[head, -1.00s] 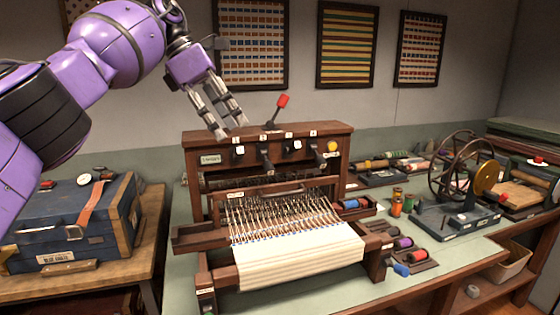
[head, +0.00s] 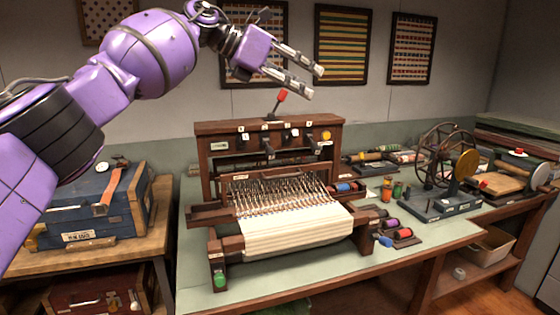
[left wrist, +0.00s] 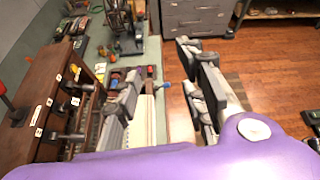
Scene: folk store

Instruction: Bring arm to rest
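My left arm comes in from the left in the head view. In the left wrist view the gripper (left wrist: 165,85) also shows open and empty, with the loom (left wrist: 40,115) at the left and the floor beyond. A lever with a red tip (head: 282,96) stands on the loom top, below the fingers and apart from them. My right gripper is not in view.
A blue case (head: 75,205) sits on a wooden bench at the left. A spinning wheel (head: 445,160) and colored spools (head: 388,188) stand right of the loom on the green tabletop (head: 320,270). Framed textiles (head: 354,45) hang on the wall behind. Grey drawers (left wrist: 195,15) stand across the floor.

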